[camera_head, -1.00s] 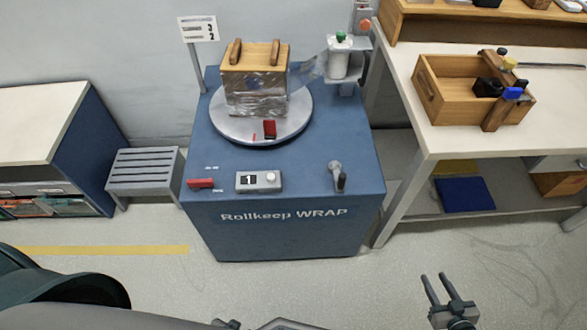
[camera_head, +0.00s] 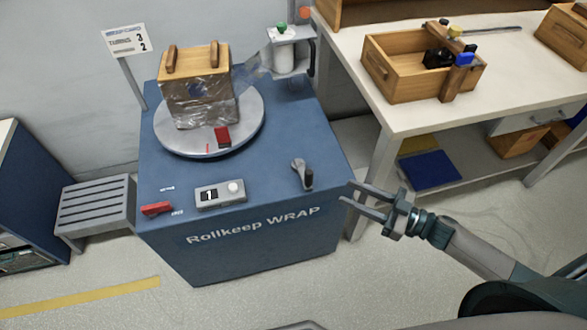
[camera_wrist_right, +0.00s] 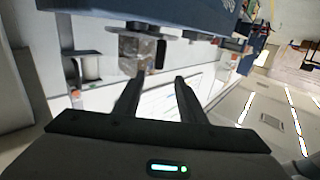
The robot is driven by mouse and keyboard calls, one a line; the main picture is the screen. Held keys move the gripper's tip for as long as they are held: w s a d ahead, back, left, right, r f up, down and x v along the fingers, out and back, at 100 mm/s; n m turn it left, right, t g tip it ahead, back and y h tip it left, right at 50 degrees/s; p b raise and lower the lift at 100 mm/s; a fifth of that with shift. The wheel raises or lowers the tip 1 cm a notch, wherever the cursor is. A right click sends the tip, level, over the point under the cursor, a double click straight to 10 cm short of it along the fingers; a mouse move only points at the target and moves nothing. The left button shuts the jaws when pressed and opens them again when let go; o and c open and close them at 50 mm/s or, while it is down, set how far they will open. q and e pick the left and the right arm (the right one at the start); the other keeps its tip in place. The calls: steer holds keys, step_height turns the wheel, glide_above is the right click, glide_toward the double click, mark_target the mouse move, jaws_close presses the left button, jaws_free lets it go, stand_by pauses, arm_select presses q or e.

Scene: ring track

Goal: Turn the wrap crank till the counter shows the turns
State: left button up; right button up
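The crank (camera_head: 302,173) is a small grey lever with a dark handle on the right front of the blue wrap machine (camera_head: 300,239). The counter (camera_head: 220,194) shows 1. A wooden crate (camera_head: 194,83), partly wrapped in clear film, sits on the grey turntable (camera_head: 170,142). A sign (camera_head: 129,41) reads turns, with 3 and 2. My right gripper (camera_head: 344,193) is open and empty, to the right of the crank and apart from it. Its two fingers also show in the right wrist view (camera_wrist_right: 158,82). My left gripper is not in view.
A red switch (camera_head: 157,209) lies left of the counter. A film roll post (camera_head: 286,55) stands behind the machine's right side. A white table (camera_head: 400,120) with an open wooden box (camera_head: 385,75) stands at right. A grey slatted bench (camera_head: 92,205) is at left.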

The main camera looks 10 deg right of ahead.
mark_target(303, 167)
steer(key=shift+w, duration=0.1)
